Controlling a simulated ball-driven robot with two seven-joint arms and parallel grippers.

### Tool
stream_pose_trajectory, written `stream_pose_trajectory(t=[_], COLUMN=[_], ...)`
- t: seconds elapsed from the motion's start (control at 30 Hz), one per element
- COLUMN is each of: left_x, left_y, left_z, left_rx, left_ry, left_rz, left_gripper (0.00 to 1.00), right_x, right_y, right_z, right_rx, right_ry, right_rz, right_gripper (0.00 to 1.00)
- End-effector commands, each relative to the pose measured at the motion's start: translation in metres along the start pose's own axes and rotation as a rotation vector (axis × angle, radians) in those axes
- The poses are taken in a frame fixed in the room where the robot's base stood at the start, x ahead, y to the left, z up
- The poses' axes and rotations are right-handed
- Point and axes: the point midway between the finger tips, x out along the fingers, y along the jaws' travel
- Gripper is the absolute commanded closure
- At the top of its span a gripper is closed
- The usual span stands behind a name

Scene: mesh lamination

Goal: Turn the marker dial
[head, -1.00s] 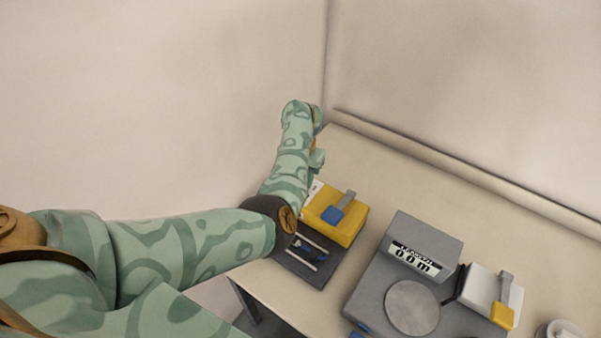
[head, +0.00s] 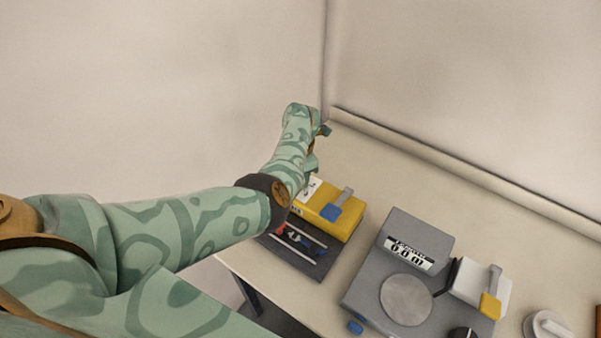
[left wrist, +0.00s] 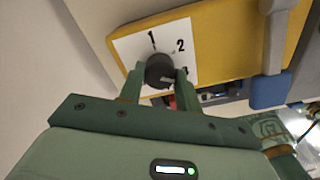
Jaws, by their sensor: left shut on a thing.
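The marker dial (left wrist: 160,68) is a dark round knob on a white plate (left wrist: 130,48) printed with 1, 2 and a partly hidden 3. The plate is on the side of a yellow machine (left wrist: 215,35). In the left wrist view, my left gripper (left wrist: 160,78) has its two green fingers on either side of the knob, shut on it. In the head view, the yellow machine (head: 322,212) stands at the table's left end, and my left arm hides the dial. A corner of the white plate (head: 313,184) shows there. My right gripper is out of view.
A dark tray with rods (head: 312,262) lies in front of the yellow machine. A grey device with a length display (head: 417,235) stands to the right, beside a white unit with a yellow-tipped lever (head: 470,280). The back of the table (head: 400,180) is clear.

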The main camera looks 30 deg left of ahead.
Motion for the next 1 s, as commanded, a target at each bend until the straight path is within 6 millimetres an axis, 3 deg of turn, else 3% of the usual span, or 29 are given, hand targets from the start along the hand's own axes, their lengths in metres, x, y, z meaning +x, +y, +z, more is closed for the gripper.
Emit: stream_pose_trajectory(t=[0.5,0.53,0.6,0.87,1.0], left_x=[0.0,0.0,0.0,-0.001,-0.013], left_y=[0.0,0.0,0.0,0.0,0.0], left_z=[0.0,0.0,0.0,0.0,0.001], left_rx=[0.019,0.019,0.019,0.018,0.018], left_ry=[0.0,0.0,0.0,0.0,-0.002], left_rz=[0.001,0.001,0.001,0.001,0.001], left_gripper=[0.89,0.61,0.45,0.45,0.45], right_x=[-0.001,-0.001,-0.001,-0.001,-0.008], right_y=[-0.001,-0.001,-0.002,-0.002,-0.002], right_z=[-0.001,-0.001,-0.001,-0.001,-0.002], right_rx=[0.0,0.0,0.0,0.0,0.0], right_ry=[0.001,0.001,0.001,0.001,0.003], right_rz=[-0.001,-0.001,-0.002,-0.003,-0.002], right_gripper=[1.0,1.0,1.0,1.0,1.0])
